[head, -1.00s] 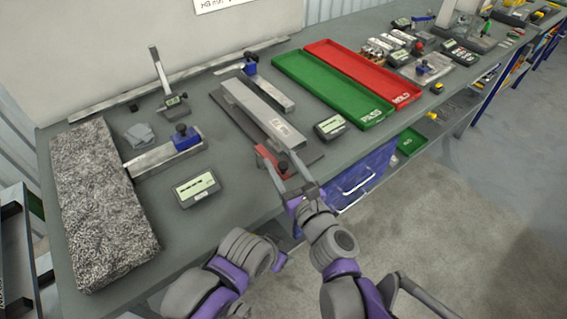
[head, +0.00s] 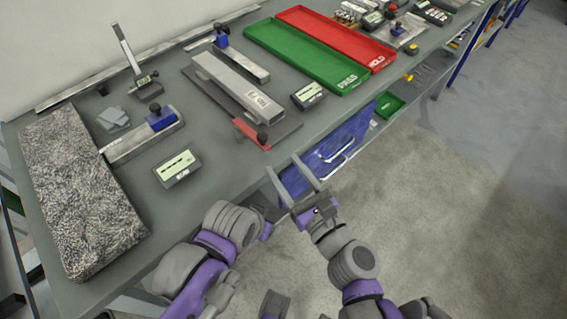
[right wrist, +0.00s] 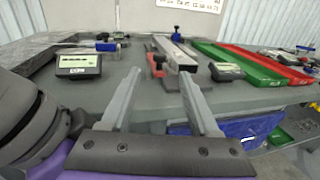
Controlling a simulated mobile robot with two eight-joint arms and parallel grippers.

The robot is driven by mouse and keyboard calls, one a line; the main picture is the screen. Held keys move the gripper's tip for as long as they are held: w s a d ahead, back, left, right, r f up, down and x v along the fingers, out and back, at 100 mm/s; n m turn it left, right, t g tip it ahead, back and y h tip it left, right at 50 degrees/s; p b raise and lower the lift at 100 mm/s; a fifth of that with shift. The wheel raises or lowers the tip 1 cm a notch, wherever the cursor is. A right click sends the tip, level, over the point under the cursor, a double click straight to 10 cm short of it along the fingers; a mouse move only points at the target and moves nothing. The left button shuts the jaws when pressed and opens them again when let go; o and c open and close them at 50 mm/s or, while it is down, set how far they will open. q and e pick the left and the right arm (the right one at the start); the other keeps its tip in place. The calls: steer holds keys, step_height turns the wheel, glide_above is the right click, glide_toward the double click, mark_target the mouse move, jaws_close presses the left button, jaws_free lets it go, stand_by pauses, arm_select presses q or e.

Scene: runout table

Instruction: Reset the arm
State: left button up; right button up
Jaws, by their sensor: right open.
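My right gripper (head: 287,178) is open and empty in the head view, off the front edge of the table (head: 215,195). Its two fingers also show apart in the right wrist view (right wrist: 160,95), pointing toward the table. The long grey metal bar (head: 238,88) with a label lies on a dark plate on the table, beyond the gripper and apart from it. A red piece (head: 252,135) sits at the near end of the plate. My left arm's purple and grey links show at the lower left, but its gripper fingers cannot be made out.
A green tray (head: 306,55) and a red tray (head: 335,38) lie at the back right. Small displays (head: 178,168) and (head: 309,95) stand on the table. A speckled granite slab (head: 75,190) fills the left end. A blue bin (head: 325,160) sits below the edge; open floor lies right.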

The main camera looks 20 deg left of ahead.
stand_by(0.4)
steer(key=s+d+f+n+g+h+p, duration=0.1)
steer(key=d+f+n+h+p, duration=0.1)
steer(key=d+n+h, duration=0.3)
steer(key=s+d+f+n+g+h+p, duration=0.2)
steer(key=d+n+h, duration=0.3)
steer(key=d+n, duration=0.6)
steer(key=s+d+f+n+g+h+p, duration=0.2)
steer(key=d+n, duration=0.7)
steer(key=d, duration=0.7)
steer(key=f+h, duration=0.1)
steer(key=h, duration=0.1)
steer(key=shift+s+d+h+p, duration=0.15)
steer(key=shift+d+h+p, duration=0.15)
steer(key=shift+h+p, duration=0.1)
steer(key=shift+f, duration=0.15)
